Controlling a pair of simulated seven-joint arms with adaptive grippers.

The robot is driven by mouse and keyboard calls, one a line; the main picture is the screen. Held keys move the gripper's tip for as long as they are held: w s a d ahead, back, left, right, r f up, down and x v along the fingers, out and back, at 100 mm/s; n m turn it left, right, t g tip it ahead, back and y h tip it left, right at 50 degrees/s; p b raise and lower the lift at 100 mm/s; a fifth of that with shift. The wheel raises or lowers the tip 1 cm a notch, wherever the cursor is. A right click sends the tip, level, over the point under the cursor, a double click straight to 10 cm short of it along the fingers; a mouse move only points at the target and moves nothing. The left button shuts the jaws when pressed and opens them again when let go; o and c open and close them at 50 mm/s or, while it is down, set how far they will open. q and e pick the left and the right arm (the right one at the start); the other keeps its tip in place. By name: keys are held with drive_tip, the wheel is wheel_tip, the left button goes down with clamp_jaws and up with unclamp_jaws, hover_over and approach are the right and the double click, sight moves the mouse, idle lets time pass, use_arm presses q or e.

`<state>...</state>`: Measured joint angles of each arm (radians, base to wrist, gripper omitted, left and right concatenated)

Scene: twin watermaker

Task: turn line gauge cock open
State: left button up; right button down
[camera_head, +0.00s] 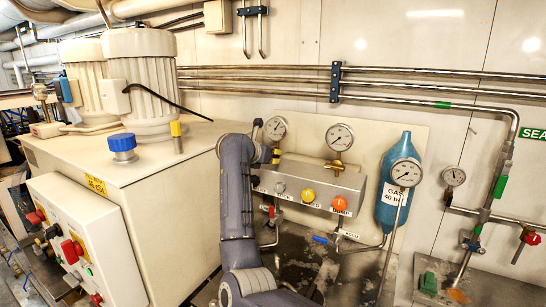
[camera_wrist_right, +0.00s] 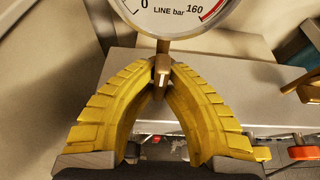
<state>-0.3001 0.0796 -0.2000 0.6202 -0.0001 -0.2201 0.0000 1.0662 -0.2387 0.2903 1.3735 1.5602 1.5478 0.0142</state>
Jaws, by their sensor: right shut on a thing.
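The cock handle (camera_wrist_right: 161,72) is a small brass lever below the dial, pointing toward the camera. My right gripper (camera_wrist_right: 163,80) has its yellow ribbed fingers closed around this lever at the tips. My left gripper is not in view.
The manifold block (camera_head: 330,180) carries several coloured knobs. A second gauge (camera_head: 339,137) stands to the right. A blue gas bottle (camera_head: 392,213) hangs farther right, with another gauge (camera_head: 405,172) before it. A white cabinet (camera_head: 120,180) stands left of my arm.

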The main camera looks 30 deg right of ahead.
drive_tip(key=c, duration=1.7)
unclamp_jaws()
drive_tip(key=v, duration=1.2)
drive_tip(key=shift+f, duration=0.1)
drive_tip(key=shift+d, duration=0.1)
